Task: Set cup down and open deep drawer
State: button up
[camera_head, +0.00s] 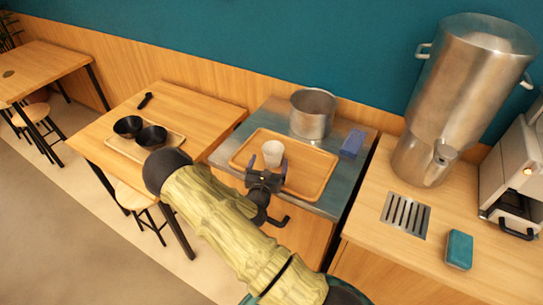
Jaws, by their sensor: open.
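The white cup (273,152) stands upright on the wooden tray (318,187), near the middle of the metal-topped cabinet. My gripper (264,171) is open, just in front of the cup on the near side. The picture is too small to tell whether a finger touches the cup. A wooden cabinet front (302,237) shows below the metal top, partly hidden by my arm. I cannot make out drawer seams there. A dark hooked shape beside my wrist may be a handle or part of my gripper; I cannot tell which.
A steel pot (313,113) and blue block (352,144) stand behind the tray. At right are a large steel urn (463,95), a drain grate (405,215), a teal sponge (459,249) and a machine (515,180). Two black bowls share a tray (120,146) on the left table.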

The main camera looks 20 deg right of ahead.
jog(key=v, duration=0.5)
jog(key=shift+b, duration=0.3)
jog(key=s+d+r+m+g+h, duration=0.5)
jog(key=s+d+m+g, duration=0.2)
jog(key=s+m+g, duration=0.15)
jog(key=s+m+g+y, duration=0.3)
jog(key=s+m+g, duration=0.5)
jog(key=s+m, duration=0.2)
jog(key=s+a+r+m+y, duration=0.2)
jog(key=s+a+m+y, duration=0.1)
jog(key=a+m+y, duration=0.4)
jog(key=w+a+r+m+t+y, duration=0.2)
jog(key=a+r+m+t+y, duration=0.1)
jog(key=a, duration=0.4)
notch_tip(320, 180, up, 3)
jog(key=shift+w+f+m+t+y, duration=0.1)
jog(key=shift+w+m+t+y, duration=0.3)
jog(key=shift+t+y, duration=0.45)
